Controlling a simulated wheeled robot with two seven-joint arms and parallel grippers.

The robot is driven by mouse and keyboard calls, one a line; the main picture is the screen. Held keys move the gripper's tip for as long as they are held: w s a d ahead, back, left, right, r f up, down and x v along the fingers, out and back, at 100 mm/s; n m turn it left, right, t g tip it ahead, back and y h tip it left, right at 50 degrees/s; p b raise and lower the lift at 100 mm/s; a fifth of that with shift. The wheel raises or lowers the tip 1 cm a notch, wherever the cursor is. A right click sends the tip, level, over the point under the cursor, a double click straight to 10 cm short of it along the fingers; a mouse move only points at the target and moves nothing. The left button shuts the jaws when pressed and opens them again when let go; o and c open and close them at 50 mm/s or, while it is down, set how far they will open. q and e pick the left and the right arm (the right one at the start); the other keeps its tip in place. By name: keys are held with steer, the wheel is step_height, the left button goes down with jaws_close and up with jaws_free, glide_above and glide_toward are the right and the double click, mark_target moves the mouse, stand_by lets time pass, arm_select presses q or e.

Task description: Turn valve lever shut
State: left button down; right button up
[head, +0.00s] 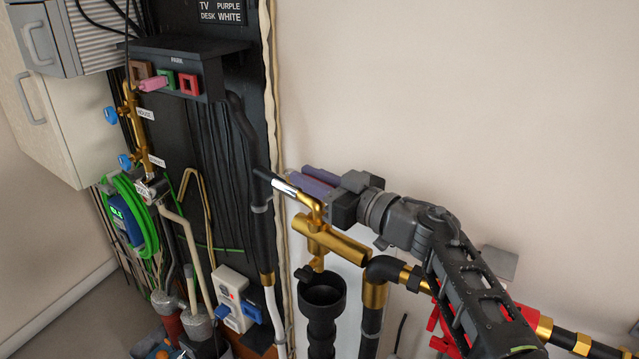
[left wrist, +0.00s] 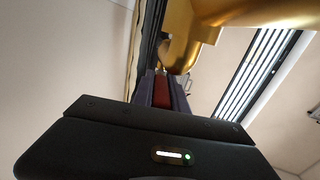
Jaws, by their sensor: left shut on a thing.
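My left gripper (head: 308,178) reaches in from the lower right in the head view, with its purple fingers just above the brass valve body (head: 340,245). It is shut on a narrow red piece (left wrist: 162,92), which shows between the fingers in the left wrist view and looks like the valve lever's handle. In the head view the fingers hide most of this piece, so its angle cannot be told. The brass body also fills the upper right of the left wrist view (left wrist: 200,35). A chrome stub with a black hose runs left from the valve. My right gripper is not in view.
A black drain cup (head: 322,295) stands under the valve's outlet. Black pipe with brass and red fittings (head: 543,328) runs along the lower right. A dark board (head: 215,165) with hoses and cables stands at left. The wall at upper right is bare.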

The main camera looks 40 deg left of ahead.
arm_select(q)
steer(key=c, duration=1.3)
jaws_free()
step_height(320, 180, up, 10)
steer(key=shift+r+b, duration=0.1)
steer(key=shift+b, duration=0.2)
steer(key=shift+c, duration=0.7)
